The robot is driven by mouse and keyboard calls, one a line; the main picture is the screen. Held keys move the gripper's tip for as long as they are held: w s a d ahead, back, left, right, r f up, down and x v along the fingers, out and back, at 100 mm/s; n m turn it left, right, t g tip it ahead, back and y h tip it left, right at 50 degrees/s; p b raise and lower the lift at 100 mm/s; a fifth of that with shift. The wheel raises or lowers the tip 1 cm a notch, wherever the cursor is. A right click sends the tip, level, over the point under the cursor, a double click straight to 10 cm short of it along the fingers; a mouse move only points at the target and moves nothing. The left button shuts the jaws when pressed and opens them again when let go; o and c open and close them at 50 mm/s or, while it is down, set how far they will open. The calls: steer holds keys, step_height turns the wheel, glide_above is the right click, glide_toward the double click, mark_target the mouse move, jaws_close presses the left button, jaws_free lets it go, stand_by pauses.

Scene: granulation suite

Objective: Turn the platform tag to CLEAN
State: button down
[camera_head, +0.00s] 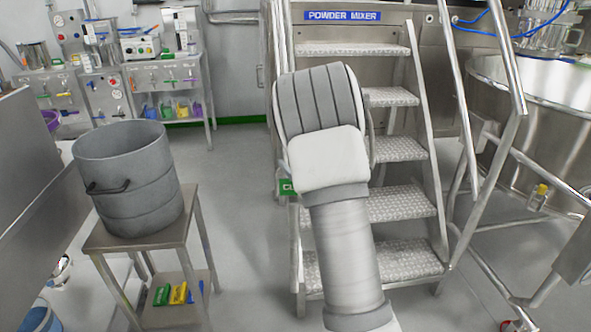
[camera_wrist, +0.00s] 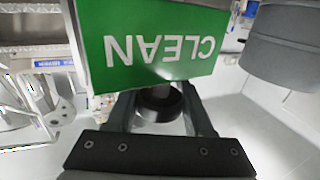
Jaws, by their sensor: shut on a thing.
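The platform tag (camera_head: 287,187) is a small green plate with white letters, at the left rail of the steps. In the head view only "CL" shows, and my arm hides the rest. In the wrist view the green tag (camera_wrist: 150,45) fills the top middle and reads CLEAN, upside down in that picture. My gripper (camera_wrist: 157,100) is shut on the tag at its near edge. A dark round part shows between the fingers. The fingertips are partly hidden by the tag, and in the head view my arm hides the gripper.
Metal steps (camera_head: 405,206) with rails stand under the POWDER MIXER sign (camera_head: 345,16). A grey drum (camera_head: 128,185) stands on a small metal table (camera_head: 115,237) to the left. A large steel vessel (camera_head: 540,100) is at the right. Grey floor is free between table and steps.

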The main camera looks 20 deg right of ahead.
steer(key=shift+a+n+y, duration=0.15)
steer(key=shift+n+y, duration=0.55)
steer(key=shift+y, duration=0.4)
steer(key=shift+b, duration=0.3)
steer(key=shift+c, duration=1.4)
jaws_free()
steer(key=s+d+p, duration=0.2)
steer(key=s+d, duration=0.1)
steer(key=s, duration=1.4)
steer(key=shift+d+p, duration=0.2)
steer(key=shift+p, duration=0.15)
